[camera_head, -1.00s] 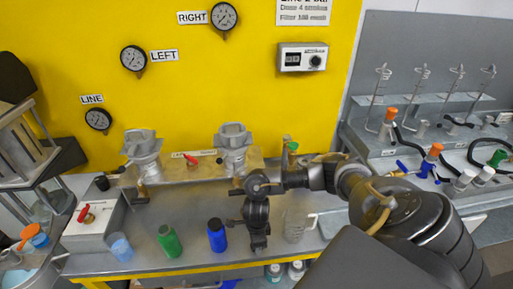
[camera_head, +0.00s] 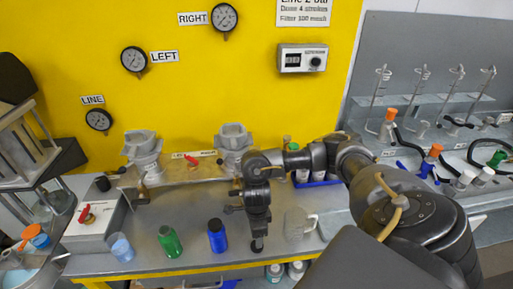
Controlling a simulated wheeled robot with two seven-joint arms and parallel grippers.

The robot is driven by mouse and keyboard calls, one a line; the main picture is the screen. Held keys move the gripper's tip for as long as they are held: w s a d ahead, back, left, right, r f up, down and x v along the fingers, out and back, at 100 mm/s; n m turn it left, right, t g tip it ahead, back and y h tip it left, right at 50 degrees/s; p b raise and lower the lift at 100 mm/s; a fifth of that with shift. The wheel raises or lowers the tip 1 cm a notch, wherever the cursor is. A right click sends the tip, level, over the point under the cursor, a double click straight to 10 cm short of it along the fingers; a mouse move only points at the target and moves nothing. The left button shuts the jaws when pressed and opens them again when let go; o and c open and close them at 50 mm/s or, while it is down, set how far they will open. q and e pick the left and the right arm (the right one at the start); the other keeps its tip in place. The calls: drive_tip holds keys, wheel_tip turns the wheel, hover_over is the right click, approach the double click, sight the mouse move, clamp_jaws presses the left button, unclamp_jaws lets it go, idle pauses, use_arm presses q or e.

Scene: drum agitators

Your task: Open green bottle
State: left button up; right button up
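The green bottle (camera_head: 170,243) stands upright near the front edge of the metal bench, left of the blue bottle (camera_head: 217,238). Whether its top is capped is too small to tell. My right gripper (camera_head: 257,246) points down over the bench, just right of the blue bottle and apart from the green one. Its fingers are dark and seen edge-on, so I cannot tell whether they are open or shut. My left gripper is not in view.
A clear beaker (camera_head: 120,248) stands left of the green bottle, and a clear jug (camera_head: 297,223) right of my gripper. Two grey funnel-like units (camera_head: 143,150) stand at the back. A blue tray (camera_head: 322,182) with bottles is partly behind my arm. Open bench lies behind the bottles.

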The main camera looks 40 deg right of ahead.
drive_tip(key=shift+r, duration=2.35)
